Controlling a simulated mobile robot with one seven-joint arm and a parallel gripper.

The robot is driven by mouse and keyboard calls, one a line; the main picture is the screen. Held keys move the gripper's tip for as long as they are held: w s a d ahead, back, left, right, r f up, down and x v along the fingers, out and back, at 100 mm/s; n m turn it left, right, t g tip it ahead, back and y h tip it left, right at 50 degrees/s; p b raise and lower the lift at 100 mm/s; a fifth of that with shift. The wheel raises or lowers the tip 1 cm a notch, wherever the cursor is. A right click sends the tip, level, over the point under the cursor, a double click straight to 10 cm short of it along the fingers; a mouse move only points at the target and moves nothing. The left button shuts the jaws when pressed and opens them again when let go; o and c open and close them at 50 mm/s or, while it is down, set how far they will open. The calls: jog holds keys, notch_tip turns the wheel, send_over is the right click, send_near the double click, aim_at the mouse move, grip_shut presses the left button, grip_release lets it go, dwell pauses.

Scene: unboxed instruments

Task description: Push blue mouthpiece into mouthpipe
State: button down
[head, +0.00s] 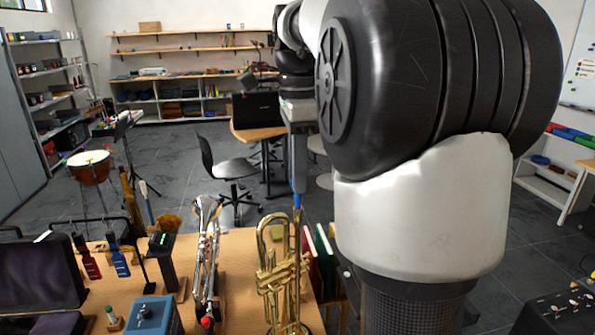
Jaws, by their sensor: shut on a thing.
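My gripper (299,187) points straight down above the far right part of the table. It is shut on the blue mouthpiece (297,201), a small blue piece at its fingertips. The gold brass instrument (283,271) stands upright below, with valves and looped tubing. A thin upright gold tube at its right (297,232), which looks like the mouthpipe, has its top just under the blue piece. I cannot tell whether the two touch or whether the blue piece is inside. A silver instrument (207,243) stands to the left, with a red piece (207,322) near its base.
The wooden table (237,270) also bears a blue box (150,318), a dark stand (162,265) and red and blue bottle-shaped items. Green and red books or folders (322,250) stand just right of the gold instrument. My arm blocks the right side.

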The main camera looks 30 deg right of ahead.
jog(key=shift+f, duration=0.4)
jog(key=c, duration=1.5)
grip_release()
jog(key=shift+r, duration=0.1)
notch_tip(320, 180, up, 17)
jog(key=p, duration=0.4)
jog(key=shift+r, duration=0.2)
jog(key=s+a+f+n+t, duration=0.2)
jog(key=s+a+f+n, duration=0.2)
jog(key=f+n, duration=0.3)
jog(key=s+a+f+n+t, duration=0.1)
jog(key=s+a+f+n, duration=0.3)
jog(key=s+f+n, duration=0.3)
jog(key=s+a+f+n+t, duration=0.2)
jog(key=s+a+f+n, duration=0.2)
jog(key=f+n, duration=0.3)
jog(key=shift+s+a+f+t, duration=0.15)
jog(key=shift+s+f, duration=0.1)
jog(key=shift+s, duration=0.15)
jog(key=shift+s+a+f+t, duration=0.15)
jog(key=shift+s+f, duration=0.05)
jog(key=shift+s, duration=0.2)
